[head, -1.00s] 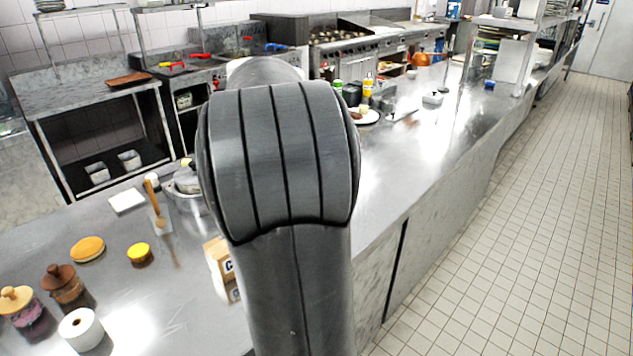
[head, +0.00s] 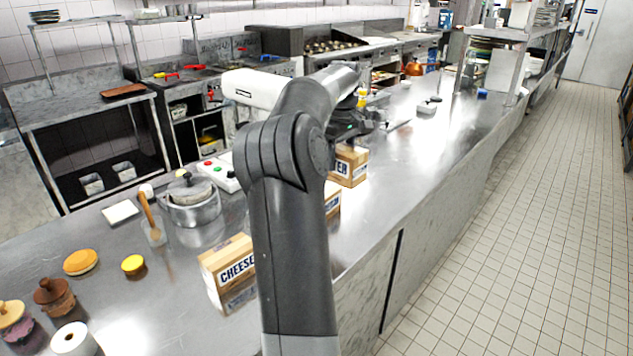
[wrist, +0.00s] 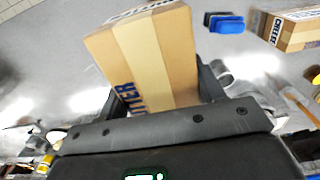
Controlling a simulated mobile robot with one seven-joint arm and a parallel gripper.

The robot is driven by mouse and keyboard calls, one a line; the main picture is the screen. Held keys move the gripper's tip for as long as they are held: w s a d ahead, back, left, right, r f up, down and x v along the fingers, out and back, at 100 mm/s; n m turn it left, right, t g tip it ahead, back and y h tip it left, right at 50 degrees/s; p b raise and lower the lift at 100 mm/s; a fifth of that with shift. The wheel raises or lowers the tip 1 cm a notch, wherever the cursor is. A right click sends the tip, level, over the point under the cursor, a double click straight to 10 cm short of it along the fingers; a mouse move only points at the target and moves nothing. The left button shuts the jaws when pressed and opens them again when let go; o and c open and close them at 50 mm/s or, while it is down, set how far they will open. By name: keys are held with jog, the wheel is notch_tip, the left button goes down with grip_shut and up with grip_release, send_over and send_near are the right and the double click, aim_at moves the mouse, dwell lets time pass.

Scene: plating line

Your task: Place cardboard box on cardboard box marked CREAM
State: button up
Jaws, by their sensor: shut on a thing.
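My gripper (wrist: 163,88) is shut on a cardboard box (wrist: 152,52) with dark blue lettering ending in "TER". The box also shows in the head view (head: 348,167), below my gripper (head: 352,136) and over the steel counter. I cannot tell whether its base touches the counter. A second cardboard box (head: 332,200) stands nearer, mostly hidden behind my arm, with no readable label. A box marked CHEESE (head: 230,266) stands on the counter left of my arm. It also shows at the top right of the wrist view (wrist: 300,30). No CREAM lettering is readable.
A lidded pot (head: 192,203) and a panel with coloured buttons (head: 218,172) stand left of my arm. Jars (head: 54,297) and a white roll (head: 73,340) are at the near left. The counter (head: 425,150) is mostly clear to the right.

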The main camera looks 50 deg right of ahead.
jog(key=shift+w+a+f, duration=0.35)
jog(key=shift+w+f, duration=0.9)
jog(key=shift+f, duration=0.15)
jog(key=shift+w+a+f, duration=0.35)
jog(key=shift+w+f, duration=0.9)
jog(key=shift+f, duration=0.2)
jog(key=shift+w+a+f, duration=0.35)
jog(key=shift+w+f, duration=0.9)
jog(key=shift+f, duration=0.15)
jog(key=o, duration=1.4)
jog(key=shift+f, duration=0.2)
